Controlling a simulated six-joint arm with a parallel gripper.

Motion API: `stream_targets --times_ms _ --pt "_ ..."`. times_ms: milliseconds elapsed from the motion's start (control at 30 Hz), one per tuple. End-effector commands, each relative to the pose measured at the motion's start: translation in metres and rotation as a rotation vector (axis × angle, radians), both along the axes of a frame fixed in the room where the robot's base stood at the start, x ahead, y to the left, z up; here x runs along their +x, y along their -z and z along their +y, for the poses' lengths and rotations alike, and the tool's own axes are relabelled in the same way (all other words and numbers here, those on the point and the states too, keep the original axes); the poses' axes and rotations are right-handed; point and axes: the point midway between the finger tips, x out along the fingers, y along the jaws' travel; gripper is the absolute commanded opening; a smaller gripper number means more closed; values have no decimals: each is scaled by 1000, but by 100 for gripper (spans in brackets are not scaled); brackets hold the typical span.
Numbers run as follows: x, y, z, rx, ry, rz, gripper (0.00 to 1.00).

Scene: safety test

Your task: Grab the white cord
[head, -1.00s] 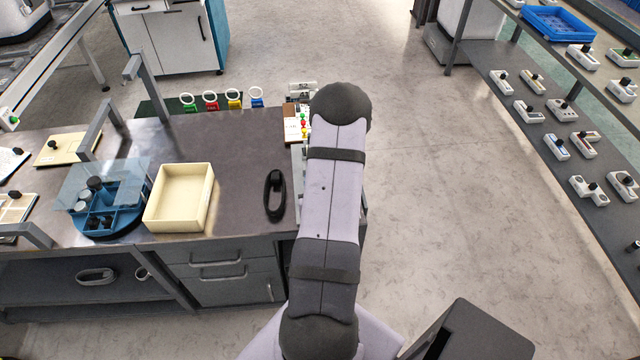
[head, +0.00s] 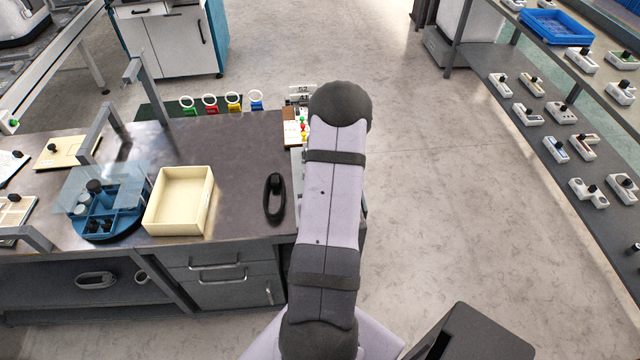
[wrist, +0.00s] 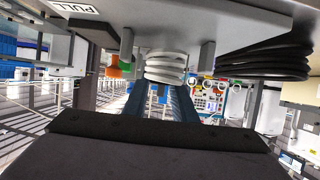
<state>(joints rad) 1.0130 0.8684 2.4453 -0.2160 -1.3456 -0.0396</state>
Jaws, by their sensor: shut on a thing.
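The white cord (wrist: 166,66) is a coiled bundle under a grey panel in the wrist view, between two short grey posts. My gripper (wrist: 163,86) reaches up to it from below. Its two dark blue fingers close in on the lower part of the coil, with a narrow gap between them further back. The exact contact at the fingertips is hard to see. In the head view my arm hides the gripper and the white cord.
A black coiled cord (wrist: 265,60) hangs right of the white one. An orange and green part (wrist: 118,67) is on the left. In the head view, a cream tray (head: 180,232) and a black looped item (head: 274,198) are on the bench (head: 235,150).

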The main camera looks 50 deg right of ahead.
Motion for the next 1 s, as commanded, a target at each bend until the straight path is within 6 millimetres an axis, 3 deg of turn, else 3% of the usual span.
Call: stream_targets --times_ms 633,1000 --pt "0 -74 -1 -5 1 -4 0" --pt "0 -87 0 -1 0 -1 0"
